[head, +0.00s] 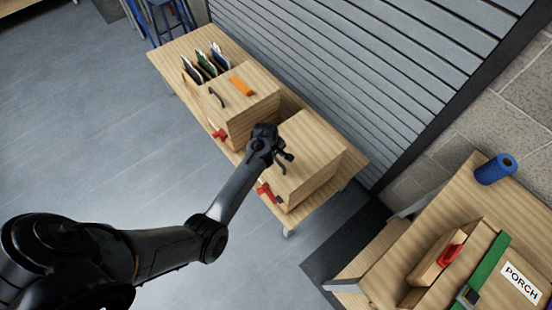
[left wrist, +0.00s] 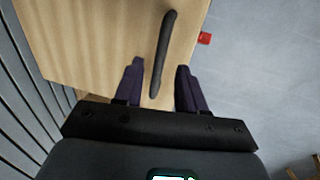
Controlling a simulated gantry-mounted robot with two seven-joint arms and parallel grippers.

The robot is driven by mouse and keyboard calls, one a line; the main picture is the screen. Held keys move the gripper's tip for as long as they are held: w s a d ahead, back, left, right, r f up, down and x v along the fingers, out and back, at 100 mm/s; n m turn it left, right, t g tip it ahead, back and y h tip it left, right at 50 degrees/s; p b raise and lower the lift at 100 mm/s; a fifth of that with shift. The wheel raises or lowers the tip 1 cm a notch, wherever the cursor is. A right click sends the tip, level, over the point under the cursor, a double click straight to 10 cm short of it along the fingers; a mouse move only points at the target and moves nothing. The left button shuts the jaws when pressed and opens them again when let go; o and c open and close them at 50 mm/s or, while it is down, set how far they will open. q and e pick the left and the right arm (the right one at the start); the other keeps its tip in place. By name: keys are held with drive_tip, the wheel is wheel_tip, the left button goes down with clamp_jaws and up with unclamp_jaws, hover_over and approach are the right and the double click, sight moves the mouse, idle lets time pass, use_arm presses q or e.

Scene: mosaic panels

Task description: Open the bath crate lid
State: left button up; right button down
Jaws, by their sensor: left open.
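A closed wooden crate with a flat pale lid (head: 316,150) stands on the bench; no label on it shows, so I cannot tell if it is the bath crate. My left gripper (head: 285,158) is over the near-left part of this lid. In the left wrist view the lid (left wrist: 90,40) fills the upper left. A dark bar handle (left wrist: 166,45) on it runs lengthwise between the two open fingers of my left gripper (left wrist: 160,88). The fingers appear apart from the handle. A red latch (head: 265,192) is on the crate's front; its red part (left wrist: 204,38) also shows in the wrist view. My right gripper is out of view.
A second wooden crate (head: 256,112) stands beside it, with an orange piece (head: 241,86) and a dark handle on top. Upright panels (head: 207,62) stand behind it. A slatted shutter (head: 350,75) runs behind the bench. A crate labelled PORCH (head: 520,283) is on the right table.

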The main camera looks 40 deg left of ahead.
use_arm(q)
drive_tip(key=shift+w+d+f, duration=0.1)
drive_tip(key=shift+w+f, duration=0.05)
drive_tip(key=shift+f, duration=0.5)
drive_tip(key=shift+w+f, duration=0.15)
drive_tip(key=shift+f, duration=0.5)
clamp_jaws()
